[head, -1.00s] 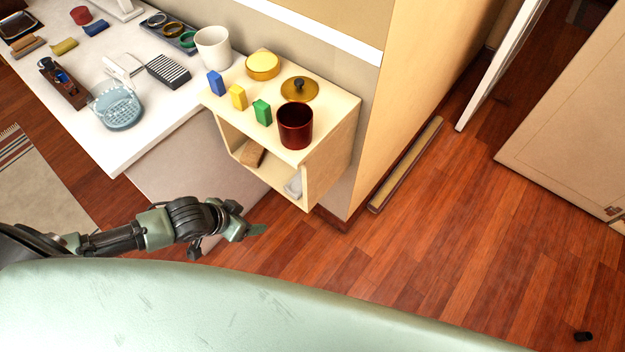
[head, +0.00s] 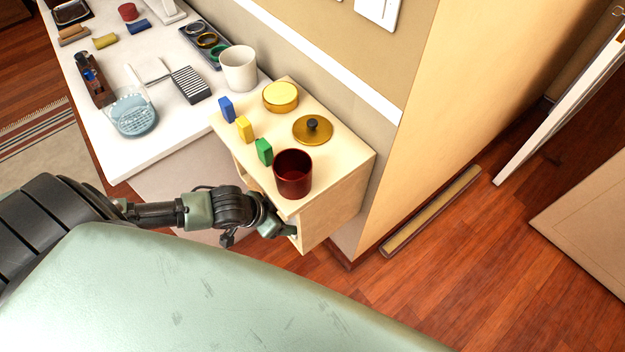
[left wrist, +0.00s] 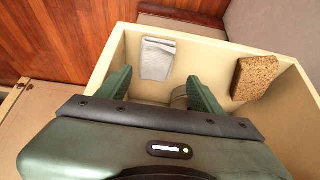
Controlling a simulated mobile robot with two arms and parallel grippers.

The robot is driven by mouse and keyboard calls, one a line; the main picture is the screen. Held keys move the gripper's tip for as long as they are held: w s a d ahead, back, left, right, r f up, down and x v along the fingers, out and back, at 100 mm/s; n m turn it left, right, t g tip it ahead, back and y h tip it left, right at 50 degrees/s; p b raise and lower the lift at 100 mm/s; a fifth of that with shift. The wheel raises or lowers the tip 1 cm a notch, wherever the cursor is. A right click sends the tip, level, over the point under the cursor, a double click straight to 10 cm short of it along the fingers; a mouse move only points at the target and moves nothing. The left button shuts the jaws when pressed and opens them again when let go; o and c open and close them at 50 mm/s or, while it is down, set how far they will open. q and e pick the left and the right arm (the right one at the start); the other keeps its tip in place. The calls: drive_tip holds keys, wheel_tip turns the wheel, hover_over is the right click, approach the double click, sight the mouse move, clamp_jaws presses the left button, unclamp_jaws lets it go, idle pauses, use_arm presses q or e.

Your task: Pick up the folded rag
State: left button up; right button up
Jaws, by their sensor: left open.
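The folded rag (left wrist: 158,59) is a pale grey-white cloth lying inside the open cubby of the small wooden cabinet (left wrist: 213,47), near one side wall. It shows in the left wrist view and is hidden in the head view. My left gripper (left wrist: 160,86) is open and empty, its two fingers apart at the cubby's opening. The rag lies just beyond the fingertips, roughly in line with the gap between them. In the head view my left gripper (head: 280,229) reaches the cabinet's front, its tips partly hidden. My right gripper is not in view.
A brown cork-like block (left wrist: 255,77) stands in the cubby, beside the right finger. On the cabinet top are a dark red cup (head: 293,174), a brass lid (head: 312,130), a yellow round tin (head: 280,97) and small coloured blocks. A white counter (head: 150,155) adjoins on the left.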

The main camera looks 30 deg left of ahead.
use_arm(q)
drive_tip(key=shift+w+d+f, duration=0.35)
drive_tip(key=shift+d, duration=0.05)
drive_tip(key=b+x, duration=0.1)
drive_tip(key=x, duration=0.6)
drive_tip(key=shift+c, duration=0.3)
drive_tip(key=c, duration=1)
drive_tip(key=shift+r, duration=0.15)
drive_tip(key=shift+c, duration=0.2)
drive_tip(key=shift+r, duration=0.25)
drive_tip(key=s+a, duration=0.3)
drive_tip(key=s, duration=0.5)
drive_tip(key=s+a, duration=0.4)
drive_tip(key=s, duration=0.4)
drive_tip(key=shift+s+r+p, duration=0.3)
drive_tip(key=shift+r+p, duration=0.05)
drive_tip(key=shift+p, duration=0.05)
